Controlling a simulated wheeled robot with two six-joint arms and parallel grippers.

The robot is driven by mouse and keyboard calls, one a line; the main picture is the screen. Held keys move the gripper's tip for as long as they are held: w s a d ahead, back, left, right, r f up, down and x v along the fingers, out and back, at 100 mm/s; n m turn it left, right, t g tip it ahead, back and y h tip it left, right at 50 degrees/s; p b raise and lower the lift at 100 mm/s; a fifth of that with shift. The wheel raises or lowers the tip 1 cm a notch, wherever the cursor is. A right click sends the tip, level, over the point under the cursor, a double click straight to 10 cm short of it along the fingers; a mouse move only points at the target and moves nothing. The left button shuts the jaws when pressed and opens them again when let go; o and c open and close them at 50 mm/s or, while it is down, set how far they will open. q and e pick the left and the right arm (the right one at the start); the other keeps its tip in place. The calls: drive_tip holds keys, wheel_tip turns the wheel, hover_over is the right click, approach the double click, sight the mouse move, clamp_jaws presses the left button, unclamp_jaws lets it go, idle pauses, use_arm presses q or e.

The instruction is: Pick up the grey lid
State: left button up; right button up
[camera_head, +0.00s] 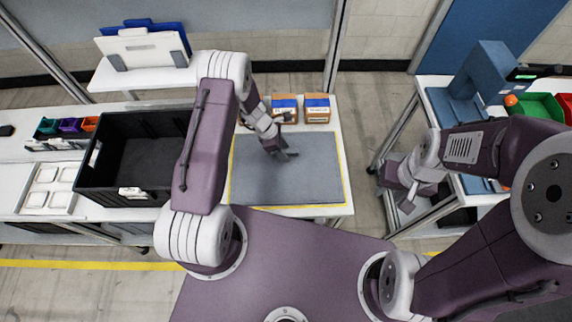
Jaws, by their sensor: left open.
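A flat grey rectangle (310,181) with a yellow border lies on the white table in the middle. I cannot make out a separate grey lid on it. My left gripper (285,156) is over the upper left part of this rectangle, pointing down, with its dark fingers open. Nothing shows between them, and I cannot tell how far above the surface they are. My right gripper (398,197) hangs at the left edge of the right-hand table. Its finger gap is unclear.
A black crate (111,190) stands left of my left arm, which hides its right side. Two orange-and-blue boxes (317,109) stand behind the grey rectangle. A white tray (48,188) lies far left. A blue machine (487,73) and green bin (541,106) stand on the right-hand table.

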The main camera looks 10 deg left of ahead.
idle(0.4)
use_arm(q)
clamp_jaws()
idle(1.3)
